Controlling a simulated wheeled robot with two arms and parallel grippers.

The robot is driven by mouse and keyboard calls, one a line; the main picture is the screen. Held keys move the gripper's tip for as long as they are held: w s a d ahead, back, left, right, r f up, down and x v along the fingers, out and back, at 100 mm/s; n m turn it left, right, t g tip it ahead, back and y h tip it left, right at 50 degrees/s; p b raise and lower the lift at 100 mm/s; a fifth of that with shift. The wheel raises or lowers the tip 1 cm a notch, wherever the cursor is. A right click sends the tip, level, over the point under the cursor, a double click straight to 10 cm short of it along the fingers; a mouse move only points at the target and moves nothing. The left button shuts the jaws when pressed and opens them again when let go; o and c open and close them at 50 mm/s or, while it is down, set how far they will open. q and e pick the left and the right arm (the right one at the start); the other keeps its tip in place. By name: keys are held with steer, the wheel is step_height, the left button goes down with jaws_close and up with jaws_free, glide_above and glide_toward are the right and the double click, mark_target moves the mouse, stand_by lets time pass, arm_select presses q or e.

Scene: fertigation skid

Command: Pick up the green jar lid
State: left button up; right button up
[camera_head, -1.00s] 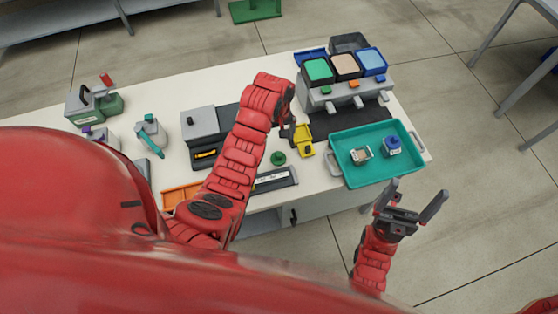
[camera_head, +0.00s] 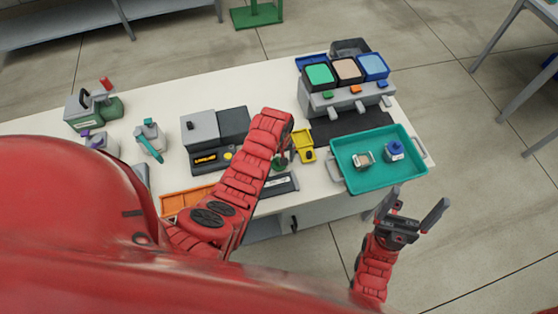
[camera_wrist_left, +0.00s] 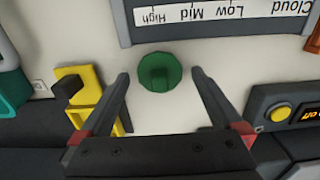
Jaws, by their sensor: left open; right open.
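The green jar lid (camera_head: 279,163) lies on the white bench top, partly hidden by my left gripper in the head view. My right gripper (camera_head: 412,208) is open and empty in front of the teal tray.
The labelled grey strip (camera_wrist_left: 222,18) lies close to the lid. A yellow holder (camera_head: 304,146) and a grey device with a yellow button (camera_head: 216,140) flank it. The teal tray (camera_head: 357,182) holds a small jar (camera_head: 363,160) and a blue-capped bottle (camera_head: 394,150).

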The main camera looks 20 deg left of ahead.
arm_select(q)
steer(key=shift+f, duration=0.25)
steer(key=c, duration=1.3)
steer(key=shift+r, duration=0.1)
